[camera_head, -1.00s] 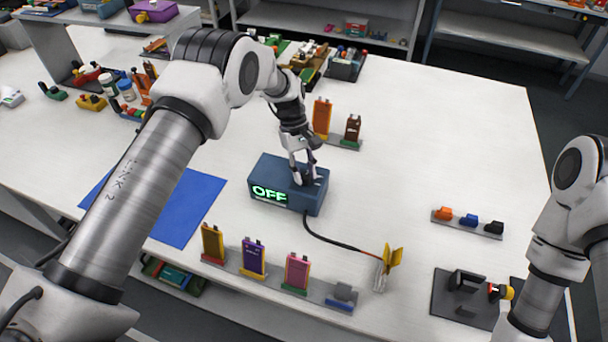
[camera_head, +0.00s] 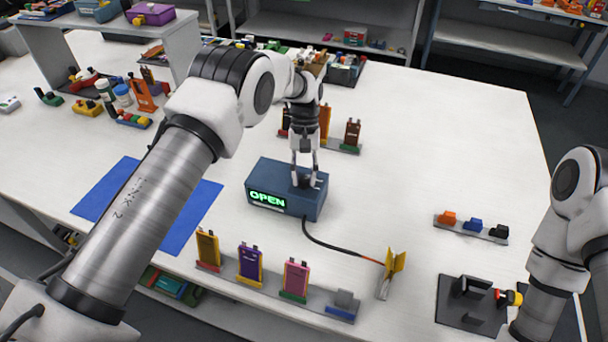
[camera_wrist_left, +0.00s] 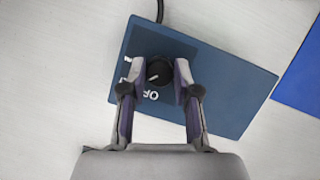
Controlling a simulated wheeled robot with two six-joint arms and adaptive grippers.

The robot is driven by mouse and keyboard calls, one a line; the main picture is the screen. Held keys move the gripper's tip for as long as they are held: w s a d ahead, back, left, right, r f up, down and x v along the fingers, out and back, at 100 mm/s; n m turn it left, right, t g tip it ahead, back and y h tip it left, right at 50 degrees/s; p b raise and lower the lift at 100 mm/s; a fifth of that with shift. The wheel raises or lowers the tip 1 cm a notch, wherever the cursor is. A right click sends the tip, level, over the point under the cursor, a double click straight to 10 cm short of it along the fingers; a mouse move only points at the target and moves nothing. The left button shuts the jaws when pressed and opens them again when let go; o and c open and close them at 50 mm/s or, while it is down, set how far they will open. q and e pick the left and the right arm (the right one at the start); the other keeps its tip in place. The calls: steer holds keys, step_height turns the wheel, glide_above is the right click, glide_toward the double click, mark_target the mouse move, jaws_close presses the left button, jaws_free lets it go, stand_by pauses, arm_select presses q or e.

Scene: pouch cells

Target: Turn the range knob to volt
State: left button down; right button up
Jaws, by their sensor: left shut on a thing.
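The blue meter box (camera_head: 262,177) stands on the white table, and its green display (camera_head: 268,199) reads OPEN. My left gripper (camera_head: 305,184) points down onto the top of the box and is shut on the range knob. In the left wrist view the black round knob (camera_wrist_left: 159,71), with a pale pointer line, sits between the two fingertips of the left gripper (camera_wrist_left: 158,80). White lettering beside the knob is partly hidden by the fingers. My right arm shows at the right edge; its gripper is out of the picture.
A cable runs from the box to a yellow clip (camera_head: 394,263). A rack of upright pouch cells (camera_head: 250,263) stands in front of the box, another behind. A blue mat (camera_head: 195,215) lies to the left. A dark fixture (camera_head: 470,300) is at the lower right.

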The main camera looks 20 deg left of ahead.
arm_select(q)
steer(key=c, duration=0.8)
jaws_free()
steer(key=shift+c, duration=0.2)
steer(key=v, duration=1.2)
steer(key=shift+f, duration=0.15)
